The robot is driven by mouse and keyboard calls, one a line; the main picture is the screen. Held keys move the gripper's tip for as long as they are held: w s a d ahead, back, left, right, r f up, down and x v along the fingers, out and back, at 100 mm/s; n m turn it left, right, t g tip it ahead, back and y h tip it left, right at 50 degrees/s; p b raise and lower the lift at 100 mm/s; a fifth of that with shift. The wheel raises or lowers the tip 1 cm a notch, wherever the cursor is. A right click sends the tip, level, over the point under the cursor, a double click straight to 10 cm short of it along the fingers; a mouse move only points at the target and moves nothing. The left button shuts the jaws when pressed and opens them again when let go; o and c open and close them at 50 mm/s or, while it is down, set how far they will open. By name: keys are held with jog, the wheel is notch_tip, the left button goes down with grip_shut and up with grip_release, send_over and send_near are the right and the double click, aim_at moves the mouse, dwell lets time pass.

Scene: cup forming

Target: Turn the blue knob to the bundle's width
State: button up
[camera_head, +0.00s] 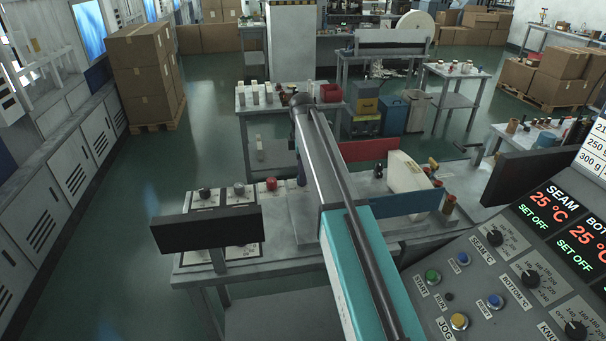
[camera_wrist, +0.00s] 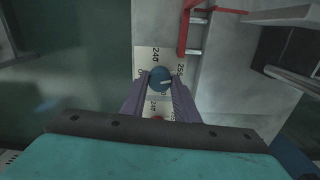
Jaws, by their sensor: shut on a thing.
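The blue knob (camera_wrist: 160,76) is round, with a pale pointer mark toward its right side in the wrist view. It sits on a white scale plate (camera_wrist: 148,56) with printed numbers; 240 reads above it, and another number at its right is partly hidden. My gripper (camera_wrist: 160,83) is shut on the blue knob, one purple finger on each side. A red knob (camera_wrist: 157,117) shows below it, partly covered. I cannot make out the bundle in either view.
A dark display (camera_head: 207,229) stands at the workbench's front left, near black (camera_head: 205,193), grey (camera_head: 239,189) and red (camera_head: 271,184) knobs. A control panel (camera_head: 500,275) reads SEAM 25 °C, SET OFF. A red frame (camera_wrist: 186,28) stands near the scale plate. Floor at left is clear.

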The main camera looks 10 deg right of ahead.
dwell(0.4)
jog(key=o, duration=1.1)
jog(key=shift+c, duration=0.2)
jog(key=shift+r, duration=0.15)
notch_tip(320, 180, up, 14)
jog(key=b, duration=0.3)
jog(key=shift+f, duration=0.2)
